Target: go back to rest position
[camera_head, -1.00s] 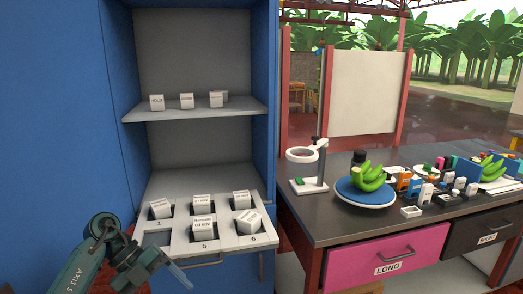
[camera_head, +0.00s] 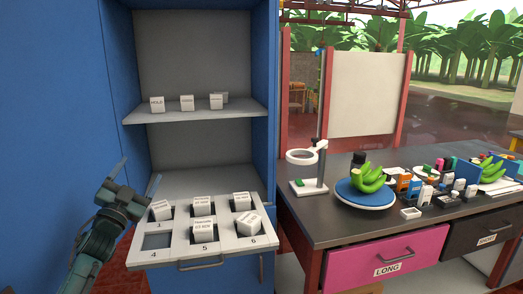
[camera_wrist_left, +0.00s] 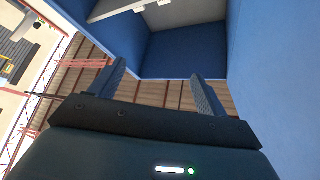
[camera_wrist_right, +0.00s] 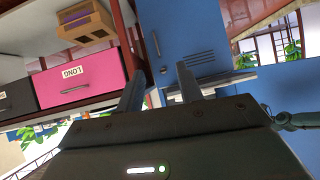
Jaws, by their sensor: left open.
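My left gripper (camera_head: 139,175) is in the head view beside the left edge of the pulled-out tray, raised, fingers pointing up. It is open and empty. Its spread fingers also show in the left wrist view (camera_wrist_left: 158,78), with nothing between them. My right gripper is outside the head view. In the right wrist view, my right gripper (camera_wrist_right: 160,76) has its fingers apart and nothing between them, with a blue cabinet and a pink drawer beyond.
The grey tray (camera_head: 221,256) sticks out from the blue cabinet (camera_head: 62,110). Several white cubes sit in its compartments; compartment 4 is empty. More cubes stand on a shelf (camera_head: 190,114). A dark table (camera_head: 345,222) with bananas (camera_head: 369,179) is at right.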

